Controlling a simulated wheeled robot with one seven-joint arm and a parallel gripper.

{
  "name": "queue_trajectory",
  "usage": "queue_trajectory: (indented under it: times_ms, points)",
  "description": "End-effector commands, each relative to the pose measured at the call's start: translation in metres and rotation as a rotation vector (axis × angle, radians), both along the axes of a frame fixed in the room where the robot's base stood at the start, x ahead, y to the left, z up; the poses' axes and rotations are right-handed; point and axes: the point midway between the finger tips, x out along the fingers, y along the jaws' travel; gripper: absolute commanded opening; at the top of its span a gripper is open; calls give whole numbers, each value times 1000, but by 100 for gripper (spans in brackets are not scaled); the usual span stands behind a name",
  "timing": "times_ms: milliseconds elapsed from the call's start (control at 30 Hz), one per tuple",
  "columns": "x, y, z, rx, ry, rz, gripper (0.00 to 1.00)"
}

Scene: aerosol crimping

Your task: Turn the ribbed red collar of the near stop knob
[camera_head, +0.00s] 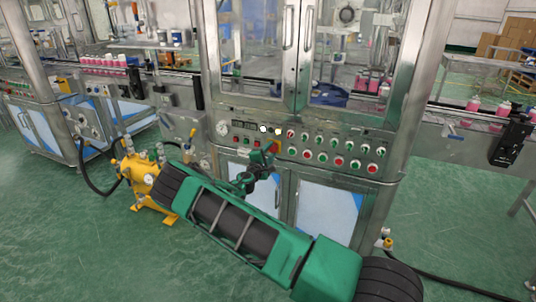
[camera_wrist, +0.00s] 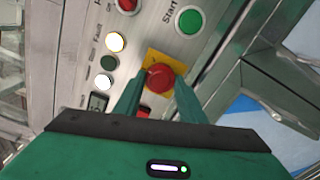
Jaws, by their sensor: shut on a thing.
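The red stop knob (camera_wrist: 158,76) stands on a yellow square plate (camera_wrist: 152,56) on the metal control panel, in the upper middle of the wrist view. My gripper (camera_wrist: 156,90) has one green finger on each side of the knob and is shut on it. The ribs of the collar are too small to make out. In the head view my gripper (camera_head: 268,152) reaches the lower left part of the panel, and the yellow plate (camera_head: 275,146) shows just beside it. The knob is mostly hidden there.
Rows of buttons (camera_head: 336,146) run to the right. Cabinet doors (camera_head: 322,208) are below. A yellow pump unit (camera_head: 143,185) stands at the left.

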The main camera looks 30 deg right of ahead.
Motion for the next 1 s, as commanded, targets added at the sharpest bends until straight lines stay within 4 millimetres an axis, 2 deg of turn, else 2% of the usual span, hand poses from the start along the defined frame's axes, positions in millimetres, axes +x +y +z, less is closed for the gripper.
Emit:
queue_trajectory:
  times_ms: [500,1000]
  points:
    - [-2,-5,-2,205,-257,-8,14]
    - [-3,-6,-3,244,-306,-10,14]
